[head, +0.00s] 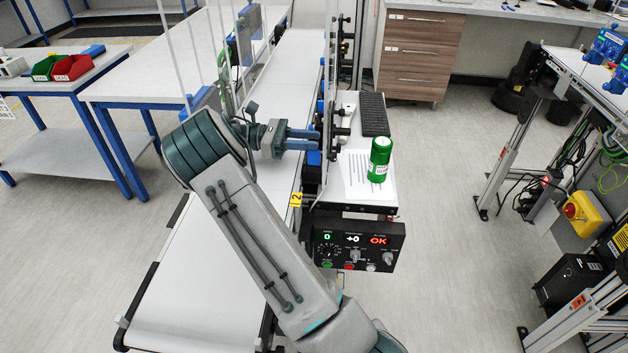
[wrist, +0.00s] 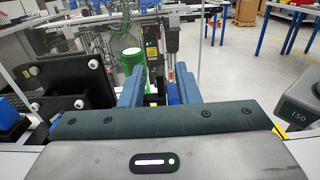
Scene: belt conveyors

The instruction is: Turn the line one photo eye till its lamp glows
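My gripper (head: 317,140) reaches out over the belt from the left, its blue fingers pointing right at the belt's right-hand rail. In the wrist view my gripper (wrist: 160,86) is open, with a gap between the two fingers. Nothing is visibly held. In the head view, the rail fittings at the fingertips are too small to tell apart.
A green can (head: 380,160) stands on the side shelf right of the belt (head: 185,285); it also shows in the wrist view (wrist: 131,58). Clear upright panels and posts crowd the rail.

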